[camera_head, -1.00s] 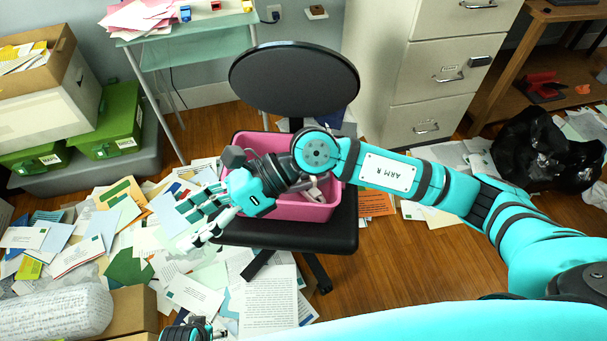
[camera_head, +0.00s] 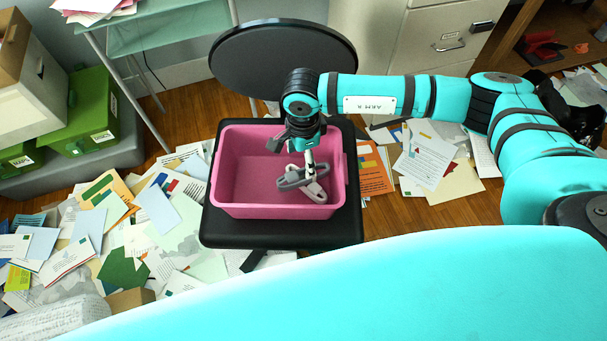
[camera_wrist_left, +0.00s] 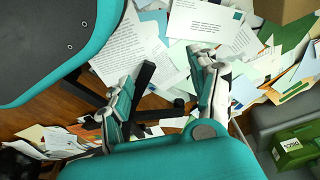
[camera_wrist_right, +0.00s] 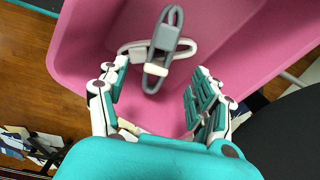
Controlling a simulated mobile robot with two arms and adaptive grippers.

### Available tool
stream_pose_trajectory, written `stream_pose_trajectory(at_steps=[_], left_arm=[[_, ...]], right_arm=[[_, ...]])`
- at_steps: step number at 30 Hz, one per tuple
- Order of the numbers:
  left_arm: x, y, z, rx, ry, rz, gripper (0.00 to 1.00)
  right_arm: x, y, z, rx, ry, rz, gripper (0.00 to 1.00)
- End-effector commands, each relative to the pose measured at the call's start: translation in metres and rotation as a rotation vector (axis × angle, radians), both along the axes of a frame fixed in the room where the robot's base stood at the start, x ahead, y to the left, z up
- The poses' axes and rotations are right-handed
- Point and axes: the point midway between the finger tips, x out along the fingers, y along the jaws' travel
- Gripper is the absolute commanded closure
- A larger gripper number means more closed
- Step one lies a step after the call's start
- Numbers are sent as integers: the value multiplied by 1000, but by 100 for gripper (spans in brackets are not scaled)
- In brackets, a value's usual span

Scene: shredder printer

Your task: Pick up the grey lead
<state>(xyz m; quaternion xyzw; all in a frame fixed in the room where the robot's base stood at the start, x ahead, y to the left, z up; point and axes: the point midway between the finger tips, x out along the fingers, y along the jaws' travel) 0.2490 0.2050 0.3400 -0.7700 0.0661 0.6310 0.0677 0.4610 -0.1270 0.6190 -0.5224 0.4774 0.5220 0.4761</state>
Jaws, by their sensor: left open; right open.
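The grey lead (camera_head: 290,182) is a coiled loop inside the pink bin (camera_head: 240,211). It crosses a white looped lead (camera_head: 318,193). In the right wrist view the grey lead (camera_wrist_right: 162,62) shows beyond the fingertips, with the white lead (camera_wrist_right: 184,50) crossing it. My right gripper (camera_head: 310,164) points down into the bin close to the leads. In its wrist view the right gripper (camera_wrist_right: 155,82) is open, with nothing between its fingers. My left gripper (camera_wrist_left: 168,80) is open and empty above scattered papers and is out of the head view.
The bin stands on a black chair seat (camera_head: 228,238), with the round black backrest (camera_head: 283,65) behind it. Papers (camera_head: 150,235) cover the floor at left. Green boxes (camera_head: 92,125) and a filing cabinet (camera_head: 450,45) stand farther back.

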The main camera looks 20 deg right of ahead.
Motion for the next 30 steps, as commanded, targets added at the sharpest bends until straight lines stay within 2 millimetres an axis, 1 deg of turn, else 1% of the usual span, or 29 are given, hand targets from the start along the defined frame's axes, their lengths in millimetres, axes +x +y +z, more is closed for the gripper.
stream_pose_trajectory(at_steps=[1, 3, 11, 16, 18, 22, 28, 29, 30], left_arm=[[1, 0, 2, 0, -1, 0, 39], [3, 0, 5, 0, -3, 1, 39], [6, 0, 10, 0, -4, 1, 39], [9, -1, 15, 0, -7, 2, 39], [12, -1, 22, -1, -12, 3, 39], [16, -2, 28, -2, -20, 3, 39], [17, -2, 29, -1, -19, 4, 39], [17, -2, 29, -1, -19, 4, 39], [16, -2, 29, -1, -18, 4, 39]], right_arm=[[-1, 0, -11, 0, 3, 0, 35], [-1, 0, -20, 0, 2, 0, 35], [0, 0, -39, 1, 2, 0, 35], [0, -2, -66, 0, 3, 0, 35], [0, -2, -74, 1, 2, 0, 35], [0, -2, -82, 2, 1, 0, 35], [0, -2, -82, 2, 0, 0, 35], [0, -2, -82, 2, 0, 0, 37], [0, -2, -82, 2, 0, 0, 42]])
